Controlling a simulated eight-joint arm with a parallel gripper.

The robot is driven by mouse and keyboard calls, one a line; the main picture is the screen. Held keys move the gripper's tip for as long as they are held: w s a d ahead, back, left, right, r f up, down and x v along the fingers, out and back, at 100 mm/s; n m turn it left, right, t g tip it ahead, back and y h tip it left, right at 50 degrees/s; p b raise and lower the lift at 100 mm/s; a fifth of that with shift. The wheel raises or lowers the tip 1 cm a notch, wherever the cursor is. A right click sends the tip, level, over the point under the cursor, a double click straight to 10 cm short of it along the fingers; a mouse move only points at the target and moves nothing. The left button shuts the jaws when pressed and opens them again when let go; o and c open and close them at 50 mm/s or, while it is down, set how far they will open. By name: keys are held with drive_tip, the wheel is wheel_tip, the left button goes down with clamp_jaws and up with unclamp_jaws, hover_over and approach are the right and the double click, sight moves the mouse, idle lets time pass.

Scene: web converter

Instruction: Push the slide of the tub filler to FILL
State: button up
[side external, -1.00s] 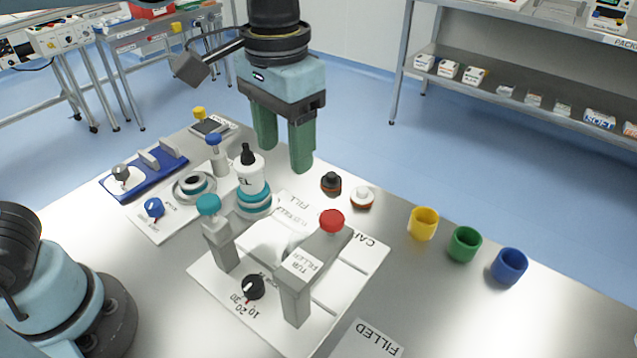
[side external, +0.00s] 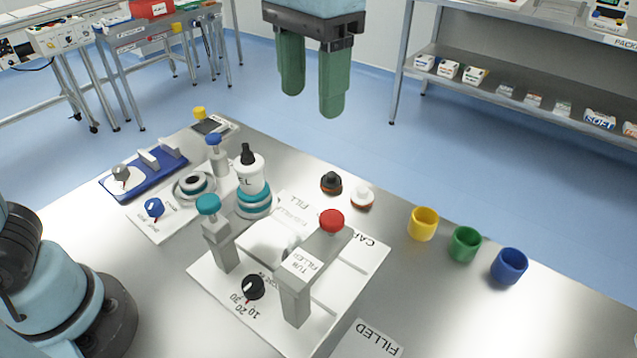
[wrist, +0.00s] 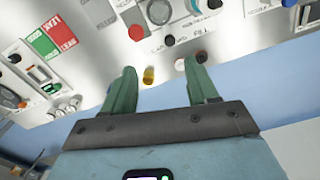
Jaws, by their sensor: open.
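The tub filler has a white base plate (side external: 218,289) with grey uprights, a red knob (side external: 331,220), a teal knob (side external: 208,205) and a black dial (side external: 253,287) marked 10, 20, 30. A white block (side external: 265,243), apparently the slide, lies between the uprights. The word FILL (side external: 297,198) is printed beyond it, towards the back. I cannot tell its exact position against the marks. My gripper (side external: 312,102) is open and empty, high above and behind the filler, touching nothing. Its two green fingers also show in the wrist view (wrist: 160,70).
Yellow (side external: 423,223), green (side external: 464,244) and blue (side external: 509,266) cups stand right. A FILLED label (side external: 375,340) lies in front. The air around my gripper is clear.

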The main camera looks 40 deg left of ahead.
drive_tip(key=w+f+m, duration=0.2)
drive_tip(key=f+m, duration=0.2)
drive_tip(key=f, duration=0.4)
drive_tip(key=w+f+m, duration=0.2)
drive_tip(key=f+m, duration=0.2)
drive_tip(key=f, duration=0.4)
drive_tip(key=w+a+f+m, duration=0.1)
drive_tip(key=f+m, duration=0.3)
drive_tip(key=f, duration=0.5)
drive_tip(key=shift+w, duration=0.4)
clamp_jaws()
